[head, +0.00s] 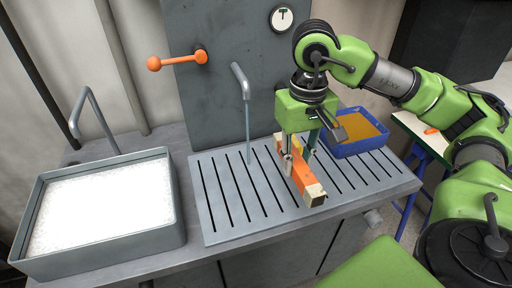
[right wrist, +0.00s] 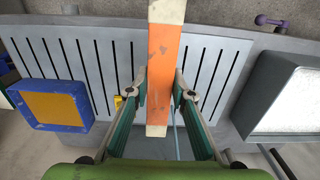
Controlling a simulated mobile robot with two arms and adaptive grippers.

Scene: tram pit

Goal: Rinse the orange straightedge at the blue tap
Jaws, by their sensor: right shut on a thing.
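The orange straightedge (head: 304,182) has pale ends and a scuffed face. My right gripper (head: 298,158) is shut on it and holds it over the slatted drain board (head: 225,215). In the right wrist view, the straightedge (right wrist: 163,65) runs between the two fingers of the gripper (right wrist: 163,92). A tap spout (head: 240,80) stands to its left and looks grey rather than blue. A thin bluish stream (head: 248,135) falls from it, and the straightedge is to the right of this stream. My left gripper is not in view.
A grey basin (head: 105,255) with white foamy contents stands at the left. A blue tray (head: 345,152) with an orange-yellow inside is at the right rear. A small yellow thing (right wrist: 118,103) lies near the gripper. An orange lever (head: 177,61) and a dial (head: 282,19) are on the back panel.

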